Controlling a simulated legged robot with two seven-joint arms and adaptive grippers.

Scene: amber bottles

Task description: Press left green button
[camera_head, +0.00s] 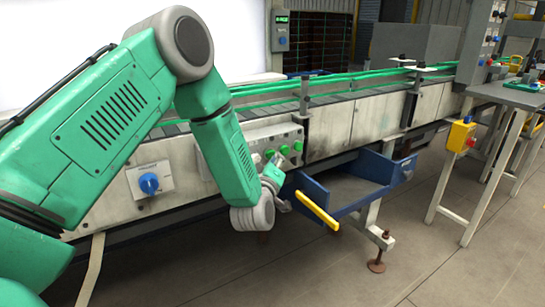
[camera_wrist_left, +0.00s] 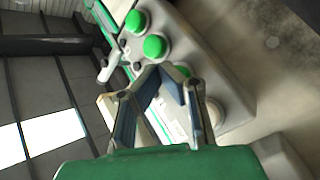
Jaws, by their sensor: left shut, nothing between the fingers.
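A grey control panel (camera_head: 256,137) on the conveyor's side carries a row of green buttons. In the left wrist view two green buttons (camera_wrist_left: 135,21) (camera_wrist_left: 154,46) are in full view. The gripper is shut and empty, close to that button; contact cannot be told. My right gripper is out of view.
A blue drawer-like tray (camera_head: 375,190) with a yellow handle (camera_head: 317,210) juts out right of my gripper. A blue knob (camera_head: 149,184) sits on the conveyor side at left. A yellow button box (camera_head: 460,136) hangs at a table on the right. The floor (camera_head: 440,265) is clear.

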